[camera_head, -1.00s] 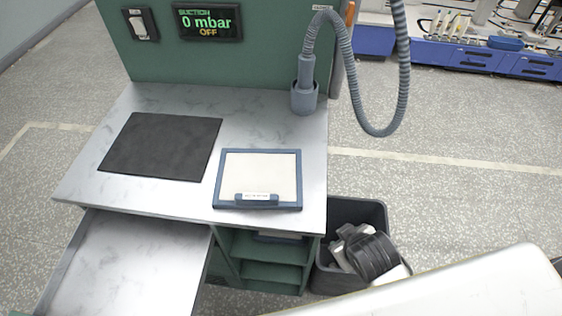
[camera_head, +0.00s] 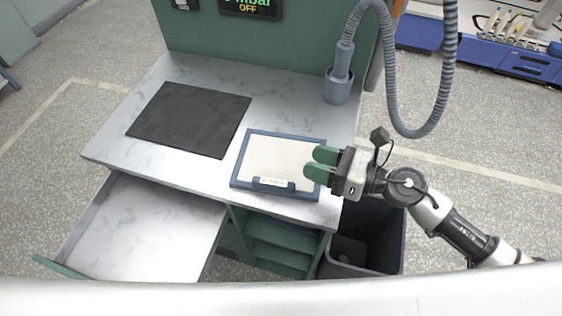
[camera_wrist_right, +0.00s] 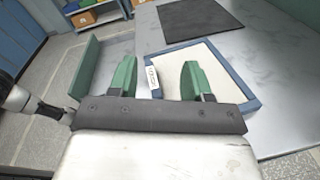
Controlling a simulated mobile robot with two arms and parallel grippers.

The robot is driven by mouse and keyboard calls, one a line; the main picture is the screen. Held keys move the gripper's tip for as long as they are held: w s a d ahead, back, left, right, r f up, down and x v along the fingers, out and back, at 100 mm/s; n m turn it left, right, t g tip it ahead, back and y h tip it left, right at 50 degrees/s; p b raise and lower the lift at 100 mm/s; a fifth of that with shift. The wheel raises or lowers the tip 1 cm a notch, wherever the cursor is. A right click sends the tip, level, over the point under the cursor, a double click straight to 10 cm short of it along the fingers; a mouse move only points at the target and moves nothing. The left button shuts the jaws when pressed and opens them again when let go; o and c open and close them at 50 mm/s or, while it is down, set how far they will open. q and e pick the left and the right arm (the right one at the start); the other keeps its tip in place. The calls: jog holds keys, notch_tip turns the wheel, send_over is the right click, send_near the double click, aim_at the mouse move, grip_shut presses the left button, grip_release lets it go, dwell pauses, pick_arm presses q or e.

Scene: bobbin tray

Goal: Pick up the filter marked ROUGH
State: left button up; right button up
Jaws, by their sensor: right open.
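One framed filter (camera_head: 238,165), a pale panel in a blue frame, lies flat on the grey bench. A label holder (camera_head: 273,185) sits on its near edge; its print is too small to read. In the right wrist view the filter (camera_wrist_right: 242,84) lies beyond the fingers, with the label (camera_wrist_right: 153,77) between them. My right gripper (camera_head: 314,163) has two green fingers, spread apart and empty. In the head view they overlap the filter's right edge; I cannot tell whether they touch it. It also shows in the right wrist view (camera_wrist_right: 158,80). My left gripper is not in view.
A dark mat (camera_head: 190,118) lies left of the filter. A hose nozzle stands in a grey holder (camera_head: 337,90) at the back right of the bench. An open drawer (camera_head: 150,232) juts out at front left. A dark bin (camera_head: 365,245) stands below the right end.

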aim_at(279, 183)
jog(key=f+n+g, duration=0.1)
jog(key=n, duration=0.1)
jog(key=s+d+f+n+g+h, duration=0.1)
jog(key=f, duration=0.1)
jog(key=d+f+n+g+h, duration=0.1)
jog(key=n+g, duration=0.1)
jog(key=shift+s+f+n, duration=0.25)
jog(key=shift+n, duration=0.05)
jog(key=shift+a+f+p, duration=0.2)
jog(key=shift+a+p, duration=0.05)
jog(key=shift+p, duration=0.05)
jog(key=p+x, duration=0.1)
jog(key=x, duration=0.3)
jog(key=shift+w+a+f, duration=0.1)
jog(key=shift+a, duration=0.15)
jog(key=p+x, duration=0.2)
jog(key=x, duration=0.3)
jog(key=shift+a, duration=0.1)
jog(key=shift+a+f, duration=0.1)
jog(key=shift+a, duration=0.05)
grip_shut()
